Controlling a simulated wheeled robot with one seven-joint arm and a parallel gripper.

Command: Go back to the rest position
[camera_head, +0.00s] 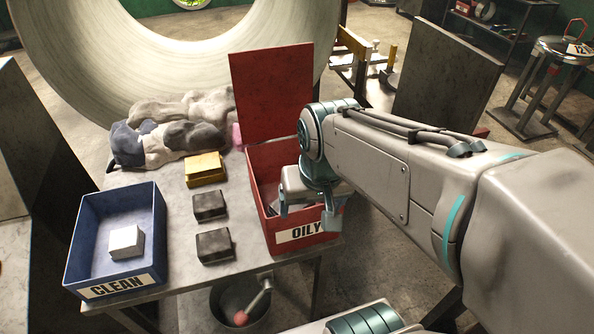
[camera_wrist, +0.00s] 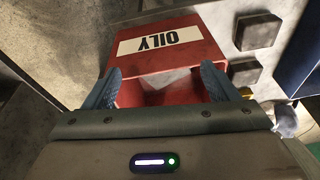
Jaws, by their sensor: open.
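My gripper (camera_head: 309,212) is at the red OILY bin (camera_head: 258,165), over its opening, with its fingers pointing down. In the wrist view its two blue-grey fingers (camera_wrist: 158,85) are spread apart with nothing held between them. The red OILY bin (camera_wrist: 205,50) lies beyond the fingers in that view. Something greyish shows inside the bin between the fingers, but I cannot tell what it is. My arm hides the right part of the bin.
A blue CLEAN bin (camera_head: 78,240) holding a white block (camera_head: 126,242) stands at the left. Two dark blocks (camera_head: 209,205) (camera_head: 214,246) and a yellow block (camera_head: 204,169) lie between the bins. Crumpled cloths (camera_head: 180,135) lie behind. A bucket (camera_head: 262,315) stands below the table's front edge.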

